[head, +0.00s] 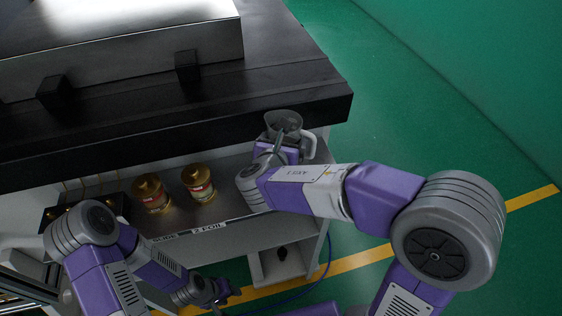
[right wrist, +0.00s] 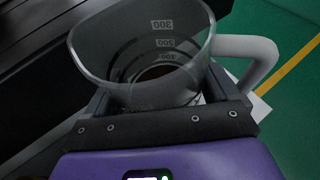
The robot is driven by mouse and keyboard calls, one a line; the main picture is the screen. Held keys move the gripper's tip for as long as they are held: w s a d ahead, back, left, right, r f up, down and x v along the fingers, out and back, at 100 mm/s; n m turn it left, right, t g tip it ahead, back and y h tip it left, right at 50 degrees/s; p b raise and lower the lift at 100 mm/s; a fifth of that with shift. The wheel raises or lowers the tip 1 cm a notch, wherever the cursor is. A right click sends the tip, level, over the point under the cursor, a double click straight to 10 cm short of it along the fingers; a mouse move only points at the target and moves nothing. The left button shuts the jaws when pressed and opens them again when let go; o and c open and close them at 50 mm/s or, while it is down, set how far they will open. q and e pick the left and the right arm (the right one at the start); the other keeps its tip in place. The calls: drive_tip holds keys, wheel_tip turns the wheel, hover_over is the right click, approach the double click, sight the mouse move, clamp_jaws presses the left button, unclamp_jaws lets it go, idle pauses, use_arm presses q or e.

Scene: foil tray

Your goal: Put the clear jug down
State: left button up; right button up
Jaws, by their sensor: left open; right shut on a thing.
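The clear jug (head: 284,121) is at the right end of the lower shelf, beside the black tabletop's edge. It also shows in the right wrist view (right wrist: 108,62), with 100, 200 and 300 marks and a pale handle to the right. My right gripper (head: 281,148) is shut on the jug, with a finger on each side of its body in the right wrist view (right wrist: 162,98). I cannot tell whether the jug's base touches the shelf. A dark brownish patch shows at its bottom. My left gripper (head: 213,293) is open and empty, low in the head view.
The black tabletop (head: 285,80) overhangs the shelf and carries a metal box (head: 130,45). Green floor with yellow lines lies open to the right.

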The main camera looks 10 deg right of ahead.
drive_tip(key=f, duration=0.2)
drive_tip(key=f+b, duration=0.1)
drive_tip(key=shift+s+f, duration=0.35)
drive_tip(key=shift+s, duration=0.05)
drive_tip(key=shift+w+f+b, duration=0.1)
drive_tip(key=shift+f+b, duration=1)
drive_tip(key=shift+f, duration=1.3)
drive_tip(key=shift+f, duration=0.2)
drive_tip(key=o, duration=0.8)
drive_tip(key=shift+o, duration=0.3)
drive_tip(key=shift+r, duration=0.1)
